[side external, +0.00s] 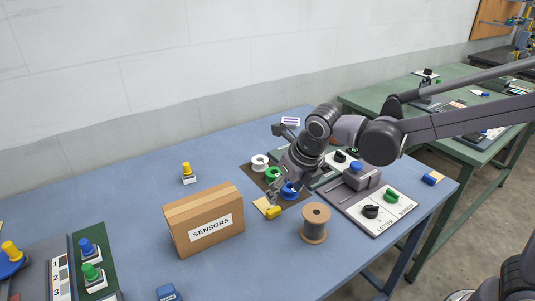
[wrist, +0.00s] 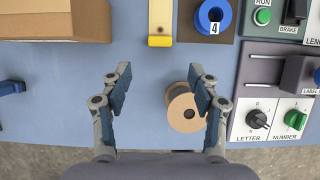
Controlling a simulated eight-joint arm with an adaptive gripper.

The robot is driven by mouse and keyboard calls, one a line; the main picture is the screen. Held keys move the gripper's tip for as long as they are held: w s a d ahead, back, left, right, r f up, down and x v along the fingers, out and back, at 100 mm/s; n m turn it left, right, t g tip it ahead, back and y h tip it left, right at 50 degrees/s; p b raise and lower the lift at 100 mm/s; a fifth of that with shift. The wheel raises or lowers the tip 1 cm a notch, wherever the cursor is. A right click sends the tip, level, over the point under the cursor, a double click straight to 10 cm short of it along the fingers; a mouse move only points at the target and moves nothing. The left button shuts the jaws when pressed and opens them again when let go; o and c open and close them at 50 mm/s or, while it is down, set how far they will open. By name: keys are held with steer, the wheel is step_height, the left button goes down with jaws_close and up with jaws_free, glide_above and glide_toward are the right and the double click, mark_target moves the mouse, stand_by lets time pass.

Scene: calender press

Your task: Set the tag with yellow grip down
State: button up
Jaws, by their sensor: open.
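The tag with yellow grip lies on the blue table; its flat pale tan plate shows beside the yellow grip (side external: 274,212). In the wrist view the yellow grip (wrist: 160,41) is beyond the fingertips, roughly centred between them, with the tan plate running up out of the picture. My gripper (side external: 284,191) is just above and behind the tag in the side view. In the wrist view my gripper (wrist: 160,75) is open, with nothing between the fingertips and the tag apart from them.
A cardboard SENSORS box (side external: 204,222) stands left of the tag. A blue ring (side external: 290,190) and a control panel (side external: 378,222) are to the right.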

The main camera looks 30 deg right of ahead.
steer(key=s+d+r+m, duration=0.1)
steer(key=m, duration=0.2)
steer(key=s+d+r+m, duration=0.1)
steer(key=d+m, duration=0.1)
steer(key=m, duration=0.1)
steer(key=s+d+r+m, duration=0.1)
steer(key=s+m, duration=0.1)
steer(key=m, duration=0.1)
steer(key=shift+s+d+r+t, duration=0.1)
steer(key=shift+d+r+t, duration=0.1)
steer(key=shift+t, duration=0.1)
steer(key=s+d+m, duration=0.1)
steer(key=m, duration=0.1)
steer(key=s+d+m, duration=0.1)
steer(key=m, duration=0.4)
steer(key=shift+s+d+r+m+t, duration=0.25)
steer(key=shift+s+d+m+t, duration=0.05)
steer(key=shift+s+d, duration=0.1)
steer(key=s+d+f+m+t, duration=0.1)
steer(key=s+d+m, duration=0.4)
steer(key=m, duration=1.4)
steer(key=shift+s+d+f+t, duration=0.2)
steer(key=shift+s+f+t, duration=0.15)
steer(key=shift+s, duration=0.7)
